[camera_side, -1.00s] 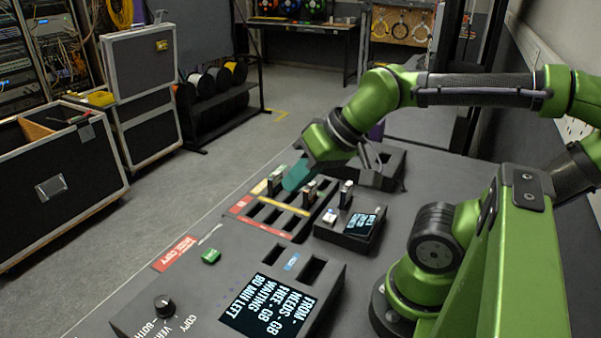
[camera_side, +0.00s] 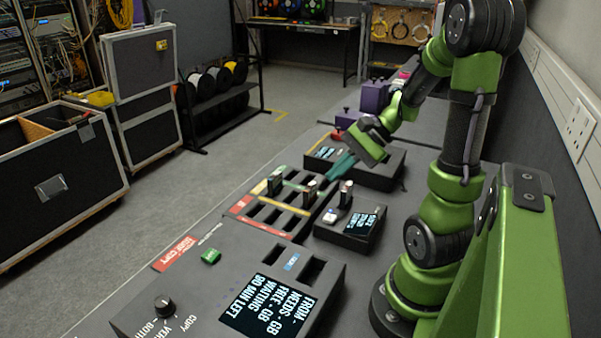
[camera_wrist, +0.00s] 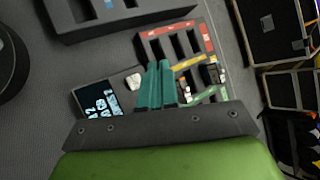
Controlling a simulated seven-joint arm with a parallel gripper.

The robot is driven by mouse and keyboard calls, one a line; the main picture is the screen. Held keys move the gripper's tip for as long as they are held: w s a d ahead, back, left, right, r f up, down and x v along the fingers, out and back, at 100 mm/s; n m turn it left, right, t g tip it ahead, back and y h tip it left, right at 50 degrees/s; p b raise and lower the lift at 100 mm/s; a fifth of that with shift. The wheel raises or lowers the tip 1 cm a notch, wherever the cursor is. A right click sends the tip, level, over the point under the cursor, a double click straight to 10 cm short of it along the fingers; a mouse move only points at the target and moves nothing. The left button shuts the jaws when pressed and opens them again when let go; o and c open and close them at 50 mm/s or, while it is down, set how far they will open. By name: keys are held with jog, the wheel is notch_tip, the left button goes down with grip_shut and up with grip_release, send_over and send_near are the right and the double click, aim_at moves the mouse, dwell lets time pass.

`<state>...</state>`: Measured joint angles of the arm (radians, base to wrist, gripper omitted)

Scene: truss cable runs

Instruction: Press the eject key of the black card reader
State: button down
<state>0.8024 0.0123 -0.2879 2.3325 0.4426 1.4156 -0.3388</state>
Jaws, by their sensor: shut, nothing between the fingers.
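A small black box with a lit screen (camera_side: 352,232), which looks like the card reader, sits on the dark bench. A dark upright piece (camera_side: 346,194) stands at its back edge, and a small white-and-blue part (camera_side: 330,216) shows on its left end. In the wrist view the box's screen (camera_wrist: 97,101) and a pale key-like part (camera_wrist: 133,82) show left of my fingers. My gripper (camera_side: 327,188) has teal fingers, shut and empty, pointing down just behind the box, near the slotted tray (camera_side: 240,207). It also shows in the wrist view (camera_wrist: 158,66). I cannot read any key label.
The slotted tray has red, yellow and green strips and upright cards (camera_side: 310,194). A larger black console (camera_side: 180,312) with a knob and screen is in front. Another dark box with a screen (camera_side: 375,172) stands behind.

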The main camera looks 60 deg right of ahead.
aim_at(334, 216)
jog(key=shift+a, duration=0.1)
dwell(0.3)
jog(key=shift+f, duration=4.4)
jog(key=shift+f, duration=0.4)
jog(key=shift+f, duration=0.5)
jog(key=shift+r, duration=0.95)
jog(key=shift+r, duration=0.1)
